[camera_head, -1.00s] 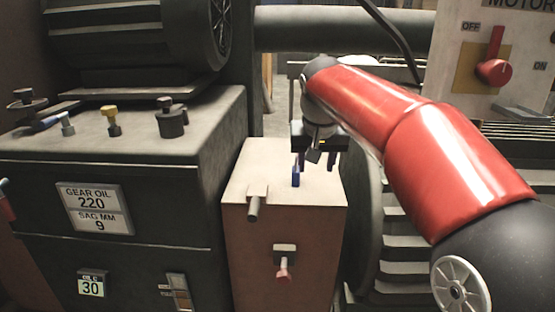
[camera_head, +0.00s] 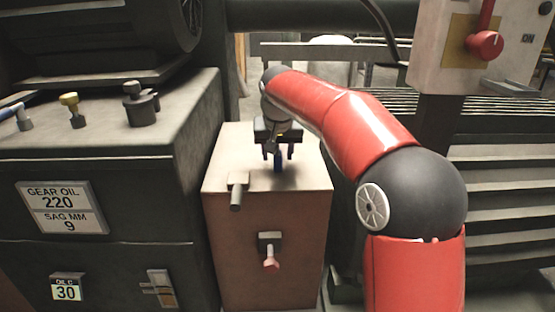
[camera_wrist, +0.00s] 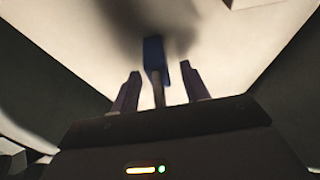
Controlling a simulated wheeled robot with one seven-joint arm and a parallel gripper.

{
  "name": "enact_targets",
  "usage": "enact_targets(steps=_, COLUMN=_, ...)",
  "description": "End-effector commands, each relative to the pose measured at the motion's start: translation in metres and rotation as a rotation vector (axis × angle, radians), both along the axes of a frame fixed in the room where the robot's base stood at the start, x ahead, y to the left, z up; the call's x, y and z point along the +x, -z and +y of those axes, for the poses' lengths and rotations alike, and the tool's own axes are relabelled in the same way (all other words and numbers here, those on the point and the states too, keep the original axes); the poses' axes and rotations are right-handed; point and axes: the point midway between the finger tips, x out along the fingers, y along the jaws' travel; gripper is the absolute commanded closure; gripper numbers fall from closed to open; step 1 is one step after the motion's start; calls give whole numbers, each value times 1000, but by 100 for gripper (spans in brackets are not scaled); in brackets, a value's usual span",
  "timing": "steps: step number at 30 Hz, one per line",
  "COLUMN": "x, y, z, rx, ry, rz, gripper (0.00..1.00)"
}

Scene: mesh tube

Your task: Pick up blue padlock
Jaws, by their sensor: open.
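The blue padlock (camera_head: 278,164) stands on top of the brown box (camera_head: 222,180) in the head view. It also shows in the wrist view as a blue body (camera_wrist: 153,52) with a thin shackle running toward my gripper. My gripper (camera_head: 278,155) is open and points down over the box top, with one finger on each side of the padlock. In the wrist view my gripper (camera_wrist: 158,84) has its two fingertips apart, with the shackle between them. I cannot tell whether either finger touches it.
A dark machine housing (camera_head: 120,165) with gear oil labels stands close on the left. A motor switch panel (camera_head: 440,50) hangs at the upper right. A short pipe (camera_head: 236,198) and a red-tipped valve (camera_head: 270,258) stick out from the box front.

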Motion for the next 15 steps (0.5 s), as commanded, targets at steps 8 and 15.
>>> enact_targets(steps=8, x=0, y=-1, z=0, rx=0, ry=0, rz=-1, gripper=70)
enact_targets(steps=15, x=0, y=-1, z=0, rx=0, ry=-1, rz=-1, gripper=100)
